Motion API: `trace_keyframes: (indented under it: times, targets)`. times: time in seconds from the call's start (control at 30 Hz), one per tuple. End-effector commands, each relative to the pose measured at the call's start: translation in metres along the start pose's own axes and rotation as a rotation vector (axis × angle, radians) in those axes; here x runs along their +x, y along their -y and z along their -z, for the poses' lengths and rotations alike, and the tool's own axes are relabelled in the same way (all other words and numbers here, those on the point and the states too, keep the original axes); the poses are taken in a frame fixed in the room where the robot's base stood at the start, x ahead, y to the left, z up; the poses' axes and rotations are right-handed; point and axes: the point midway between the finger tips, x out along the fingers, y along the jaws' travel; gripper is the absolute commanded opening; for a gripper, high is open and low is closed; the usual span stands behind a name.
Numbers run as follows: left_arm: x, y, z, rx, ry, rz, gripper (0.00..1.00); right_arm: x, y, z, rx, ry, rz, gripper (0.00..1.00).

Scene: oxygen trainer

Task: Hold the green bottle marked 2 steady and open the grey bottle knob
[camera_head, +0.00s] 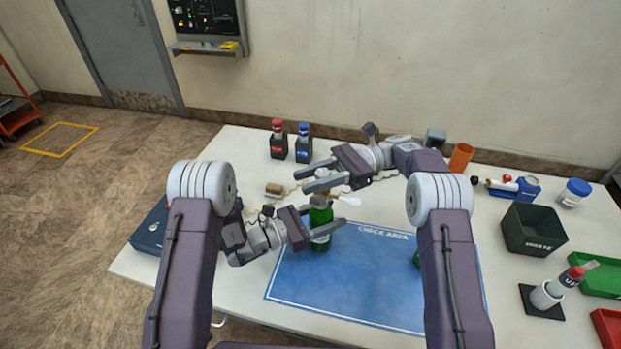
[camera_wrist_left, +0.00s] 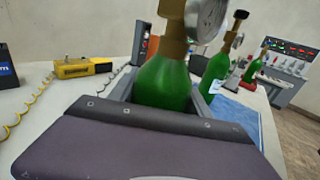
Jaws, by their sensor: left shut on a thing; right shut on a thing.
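A green bottle (camera_head: 321,216) stands upright near the left edge of the blue mat. My left gripper (camera_head: 330,213) is shut around its upper body. In the left wrist view the green bottle (camera_wrist_left: 165,82) fills the space between the fingers, with a brass valve (camera_wrist_left: 175,30) and a round gauge (camera_wrist_left: 206,18) above. No number 2 can be read on it. My right gripper (camera_head: 316,178) is just above, shut at the bottle's top. The grey knob is hidden there, so its turn cannot be told.
The blue mat (camera_head: 345,290) is mostly clear. Another green bottle (camera_head: 417,258) is partly behind my right arm. Red and blue-topped bottles (camera_head: 278,140) (camera_head: 304,143) stand at the back. A black waste bin (camera_head: 533,230) and green tray (camera_head: 603,280) are right.

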Motion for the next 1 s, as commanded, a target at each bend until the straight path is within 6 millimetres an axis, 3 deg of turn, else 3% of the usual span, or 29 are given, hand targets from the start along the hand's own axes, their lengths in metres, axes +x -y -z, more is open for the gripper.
trace_keyframes:
  times: [0.03, 0.07, 0.1, 0.13, 0.67, 1.0]
  targets:
    - [0.0001, 0.0003, 0.0009, -0.002, -0.003, 0.0, 0.0, 0.0004, 0.0, -0.0012, -0.003, 0.0, -0.001, 0.0]
    - [0.0001, 0.0003, 0.0009, -0.002, -0.003, 0.0, 0.0, 0.0004, -0.0001, -0.0012, -0.003, 0.001, -0.001, 0.4]
    - [0.0001, 0.0003, 0.0009, -0.002, -0.003, 0.0, 0.0, 0.0005, -0.0001, -0.0012, -0.003, 0.0, -0.001, 0.51]
    - [0.0, 0.0003, 0.0009, -0.002, -0.003, 0.0, 0.0, 0.0004, 0.0, -0.0011, -0.002, 0.0, -0.001, 0.53]
    - [0.0, 0.0002, 0.0007, -0.002, -0.002, 0.0, 0.0, 0.0, 0.0006, -0.0011, -0.001, 0.002, 0.019, 0.53]
    - [0.0, 0.0001, 0.0007, -0.002, -0.002, 0.0, 0.0, -0.0012, 0.0082, -0.0023, 0.0, 0.004, 0.295, 0.53]
